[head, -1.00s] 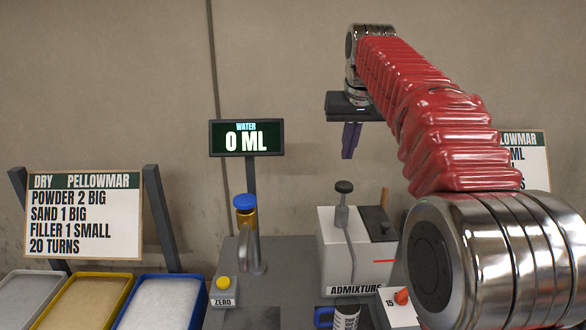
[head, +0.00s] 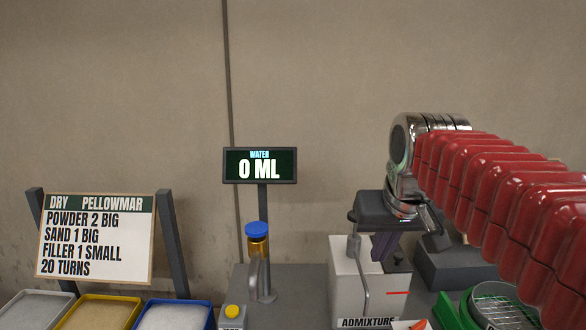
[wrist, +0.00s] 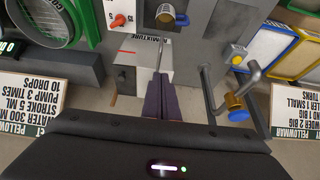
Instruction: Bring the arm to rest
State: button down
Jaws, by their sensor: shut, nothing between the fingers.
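My gripper (head: 384,246) hangs below the dark wrist housing in the head view, fingers pointing down. My red-sleeved arm reaches in from the right edge, with a chrome joint above the wrist.
A tap with a blue knob (head: 256,229) and the water display (head: 259,165), reading 0 ML, stand left. A green-rimmed grate (head: 501,307) is below the arm. Trays (head: 172,316) stand lower left.

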jog(key=s+f, duration=1.4)
jog(key=s, duration=0.2)
jog(key=shift+f, duration=0.3)
jog(key=shift+s, duration=0.1)
